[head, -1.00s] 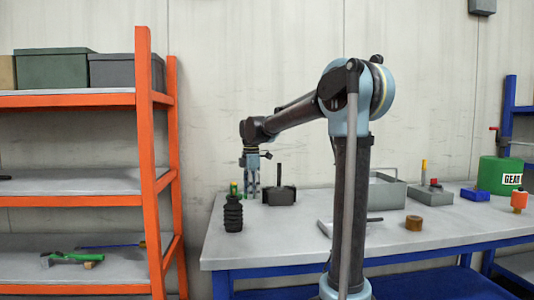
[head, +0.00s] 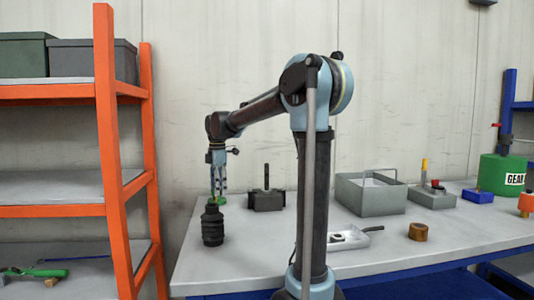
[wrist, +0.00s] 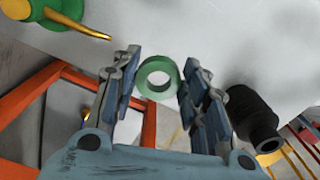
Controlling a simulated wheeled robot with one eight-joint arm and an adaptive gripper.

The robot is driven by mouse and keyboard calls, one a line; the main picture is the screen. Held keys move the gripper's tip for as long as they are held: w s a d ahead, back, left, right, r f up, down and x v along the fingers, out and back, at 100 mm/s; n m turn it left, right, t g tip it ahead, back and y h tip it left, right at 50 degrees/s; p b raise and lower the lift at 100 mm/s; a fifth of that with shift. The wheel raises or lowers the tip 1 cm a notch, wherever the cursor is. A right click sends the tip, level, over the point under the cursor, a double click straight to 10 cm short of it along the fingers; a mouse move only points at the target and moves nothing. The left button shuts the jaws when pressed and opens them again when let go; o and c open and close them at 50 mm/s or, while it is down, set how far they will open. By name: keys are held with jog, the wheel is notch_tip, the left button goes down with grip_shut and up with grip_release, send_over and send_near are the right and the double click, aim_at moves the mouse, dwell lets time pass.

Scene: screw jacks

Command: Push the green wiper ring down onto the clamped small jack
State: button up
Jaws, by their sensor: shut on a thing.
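The green wiper ring (wrist: 142,80) is between my gripper's fingertips (wrist: 160,72) in the wrist view, and the gripper is shut on it. Its hole faces the camera. In the head view my gripper (head: 218,188) is above the back left of the table, behind the black ribbed bellows (head: 212,228) and left of the dark vise (head: 266,201). A thin dark upright post (head: 266,176), perhaps the small jack, stands in the vise. The vise is outside the wrist view.
A green can with a yellow spout (wrist: 88,28) is close to the gripper at upper left in the wrist view. The bellows (wrist: 250,112) is on the other side. An orange shelf (head: 108,150) stands left.

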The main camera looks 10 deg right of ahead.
jog(key=w+d+r+m, duration=0.1)
jog(key=w+d+r, duration=0.2)
jog(key=d, duration=0.4)
jog(key=w+d+r+m, duration=0.1)
jog(key=w+d+r, duration=0.2)
jog(key=d+r, duration=0.2)
jog(key=w+d+r+m, duration=0.1)
jog(key=w+d+r, duration=0.1)
jog(key=d+r, duration=0.3)
jog(key=shift+w+d, duration=0.2)
jog(key=shift+d, duration=0.95)
jog(key=shift+w+d, duration=0.2)
jog(key=shift+d, duration=0.9)
jog(key=shift+f, duration=1.1)
jog(key=shift+f, duration=5.7)
